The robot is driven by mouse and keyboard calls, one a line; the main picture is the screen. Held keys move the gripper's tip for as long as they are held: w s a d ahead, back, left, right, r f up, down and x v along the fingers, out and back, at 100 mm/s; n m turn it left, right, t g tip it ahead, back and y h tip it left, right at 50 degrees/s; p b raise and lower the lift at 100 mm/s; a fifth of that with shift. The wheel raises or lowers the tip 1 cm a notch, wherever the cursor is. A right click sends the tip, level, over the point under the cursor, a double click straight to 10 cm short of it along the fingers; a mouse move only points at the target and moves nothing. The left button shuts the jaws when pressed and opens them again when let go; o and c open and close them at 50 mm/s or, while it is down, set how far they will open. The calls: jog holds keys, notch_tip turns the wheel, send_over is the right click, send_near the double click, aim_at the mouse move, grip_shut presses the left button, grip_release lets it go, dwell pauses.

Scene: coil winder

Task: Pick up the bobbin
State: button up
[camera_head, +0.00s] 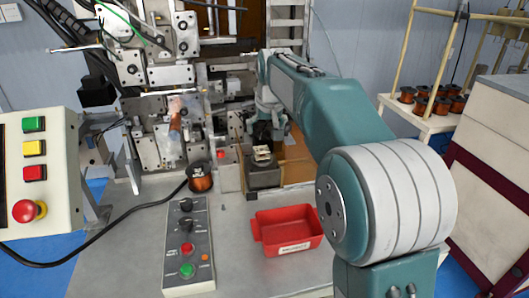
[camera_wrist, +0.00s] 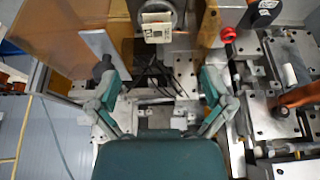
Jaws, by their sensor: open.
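A small cream-coloured bobbin (camera_head: 262,153) sits on top of a dark round stand (camera_head: 263,175) in the middle of the bench. In the wrist view the bobbin (camera_wrist: 156,27) shows near the top edge, on its round support. My gripper (camera_wrist: 158,78) is open and empty, its two green fingers spread wide. The bobbin lies beyond the fingertips, roughly in line with the gap between them, and apart from both. In the head view my gripper (camera_head: 265,128) hangs just behind and above the bobbin, partly hidden by my arm.
The winding machine (camera_head: 168,75) stands close on the left. A copper wire spool (camera_head: 201,177), a control box (camera_head: 187,250) and a red bin (camera_head: 290,230) are on the bench. Brownish panels (camera_head: 294,160) flank the stand. More copper spools (camera_head: 430,100) sit on a rack at right.

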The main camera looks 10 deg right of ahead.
jog(key=w+f, duration=0.2)
jog(key=w, duration=0.2)
send_over(261, 150)
jog(key=s, duration=0.2)
jog(key=f, duration=0.3)
jog(key=shift+s+a+f, duration=0.15)
jog(key=shift+s+f, duration=0.05)
jog(key=shift+f, duration=0.2)
jog(key=x, duration=0.5)
jog(key=shift+s+d+f, duration=0.1)
jog(key=shift+s+d, duration=0.15)
jog(key=shift+s, duration=0.05)
jog(key=shift+w+a+f, duration=0.1)
jog(key=shift+w+f, duration=0.1)
jog(key=shift+f, duration=0.3)
jog(key=c, duration=0.9)
